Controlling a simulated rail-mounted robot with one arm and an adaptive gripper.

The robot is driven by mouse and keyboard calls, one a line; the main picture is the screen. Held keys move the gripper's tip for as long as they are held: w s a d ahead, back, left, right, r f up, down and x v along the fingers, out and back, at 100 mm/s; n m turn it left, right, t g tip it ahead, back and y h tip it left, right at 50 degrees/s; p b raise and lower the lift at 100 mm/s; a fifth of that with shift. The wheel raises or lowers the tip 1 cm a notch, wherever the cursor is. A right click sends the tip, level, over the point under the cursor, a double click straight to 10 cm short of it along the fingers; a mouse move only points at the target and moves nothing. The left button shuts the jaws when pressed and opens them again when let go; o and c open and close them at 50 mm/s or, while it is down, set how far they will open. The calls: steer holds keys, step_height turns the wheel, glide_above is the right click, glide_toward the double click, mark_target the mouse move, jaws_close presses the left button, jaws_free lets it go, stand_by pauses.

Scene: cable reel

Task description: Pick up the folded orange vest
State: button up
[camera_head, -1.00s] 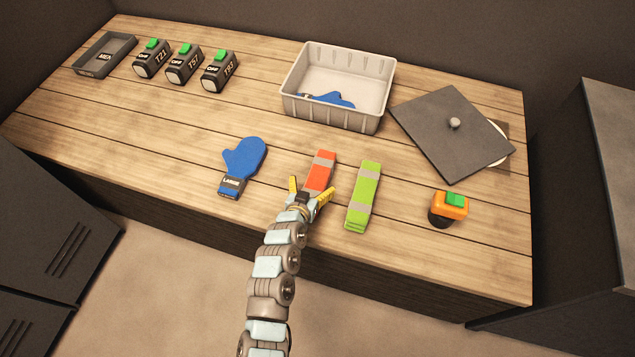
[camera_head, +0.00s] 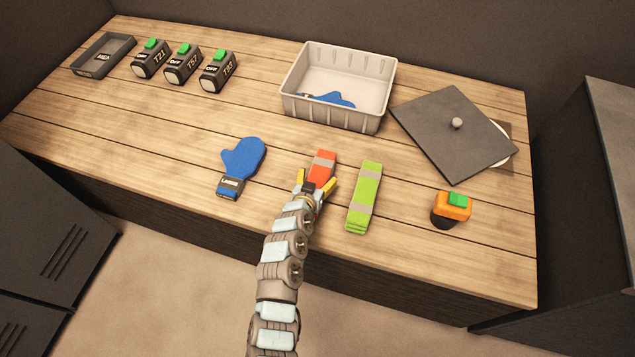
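The folded orange vest (camera_head: 321,167) lies on the wooden table, a narrow orange strip with a grey band. My gripper (camera_head: 316,180) is at its near end, with yellow fingers spread to the left and right of it. The fingers are open, and I see no grip on the vest. The near end of the vest is partly hidden by my gripper. I cannot tell how high the fingers are above the table.
A folded green vest (camera_head: 364,196) lies close to the right. A blue mitten (camera_head: 241,167) lies to the left. A grey bin (camera_head: 345,118) with a blue item stands behind. A dark square lid (camera_head: 440,125) and an orange button device (camera_head: 452,207) are at the right.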

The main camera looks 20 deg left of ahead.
mark_target(317, 179)
steer(key=c, duration=0.8)
steer(key=shift+r+p, duration=0.3)
steer(key=shift+r, duration=0.25)
step_height(317, 179, up, 3)
steer(key=shift+s+f+p, duration=0.1)
steer(key=shift+p, duration=0.7)
steer(key=s+r+p, duration=0.1)
steer(key=r, duration=0.1)
steer(key=s+r+p, duration=0.1)
steer(key=s+r, duration=0.1)
steer(key=s+d+r+p, duration=0.1)
steer(key=s+r, duration=0.1)
steer(key=shift+d, duration=0.1)
steer(key=v, duration=0.3)
steer(key=d+p+v, duration=0.1)
steer(key=v, duration=0.2)
steer(key=p+v, duration=0.1)
steer(key=v, duration=0.2)
steer(key=shift+d+f, duration=0.1)
steer(key=shift+d, duration=0.25)
